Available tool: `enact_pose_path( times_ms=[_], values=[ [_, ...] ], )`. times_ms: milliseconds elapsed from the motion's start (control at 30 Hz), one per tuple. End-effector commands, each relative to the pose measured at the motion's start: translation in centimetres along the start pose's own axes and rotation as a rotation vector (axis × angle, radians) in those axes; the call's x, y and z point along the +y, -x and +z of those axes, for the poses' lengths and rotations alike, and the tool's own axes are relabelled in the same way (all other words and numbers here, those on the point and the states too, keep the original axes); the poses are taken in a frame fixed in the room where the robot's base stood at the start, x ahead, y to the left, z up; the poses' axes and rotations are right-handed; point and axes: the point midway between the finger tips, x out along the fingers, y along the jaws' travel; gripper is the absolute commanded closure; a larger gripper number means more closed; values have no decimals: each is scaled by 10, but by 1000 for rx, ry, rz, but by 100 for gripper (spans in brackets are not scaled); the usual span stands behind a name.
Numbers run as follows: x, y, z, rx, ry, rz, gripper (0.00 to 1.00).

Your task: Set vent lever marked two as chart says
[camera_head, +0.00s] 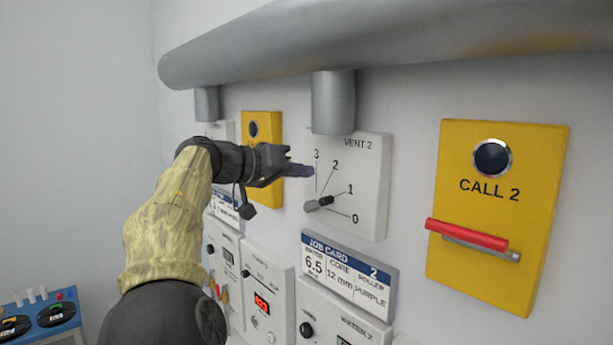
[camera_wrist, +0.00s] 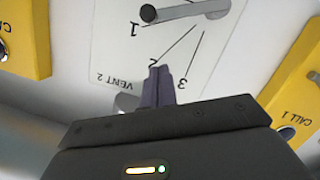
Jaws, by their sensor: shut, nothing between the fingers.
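The white VENT 2 panel (camera_head: 368,160) has a dial marked 3, 2, 1 and 0. Its vent lever (camera_head: 326,201) has a grey pivot and a dark knob, and points at or close to the 1 line. In the wrist view, upside down, the lever (camera_wrist: 180,11) shows at the top edge with its knob near the 1. My gripper (camera_head: 308,171) is shut and empty, its dark purple fingers in front of the panel's upper left. In the wrist view the fingertips (camera_wrist: 158,72) appear by the 2 mark, apart from the lever. I cannot make out a vent chart.
A thick grey pipe (camera_head: 380,45) runs above, with a bracket (camera_head: 333,100) down to the panel. The yellow CALL 2 panel (camera_head: 498,160) with a red-handled bar is at right. Below is a job card (camera_head: 348,275) reading water 6.5, core 12 mm, roller purple.

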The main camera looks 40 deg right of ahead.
Motion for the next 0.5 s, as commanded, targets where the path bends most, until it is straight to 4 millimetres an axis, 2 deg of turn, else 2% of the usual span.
enact_pose_path(
  times_ms=[333,500],
  values=[
    [-2,60,3,5,-1,-4,100],
    [-1,81,2,3,0,-4,100]
  ],
)
